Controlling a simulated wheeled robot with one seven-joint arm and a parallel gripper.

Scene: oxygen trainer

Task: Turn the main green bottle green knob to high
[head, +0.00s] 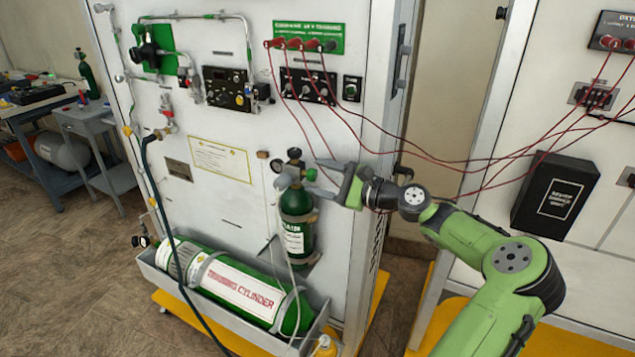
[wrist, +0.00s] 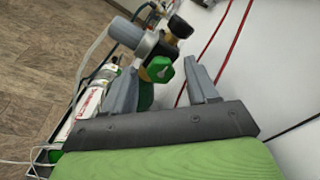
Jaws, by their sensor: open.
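The green bottle (head: 298,222) stands upright on a small shelf on the white panel in the head view. Its regulator with black gauges (head: 294,161) sits on top. The green knob (head: 311,174) is on the right side of the regulator; in the wrist view the green knob (wrist: 160,69) shows just beyond the fingers. My gripper (head: 338,178) comes from the right, close to the knob. It also shows in the wrist view (wrist: 163,80), open, with its grey fingers apart and the knob near the gap, nearer the left finger. I cannot tell whether they touch.
A large training cylinder (head: 240,290) lies in a metal trough below. Red cables (head: 400,155) hang across between the panels behind my arm. A thin hose (head: 281,225) runs down beside the bottle. A dark box (head: 556,195) is mounted on the right panel.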

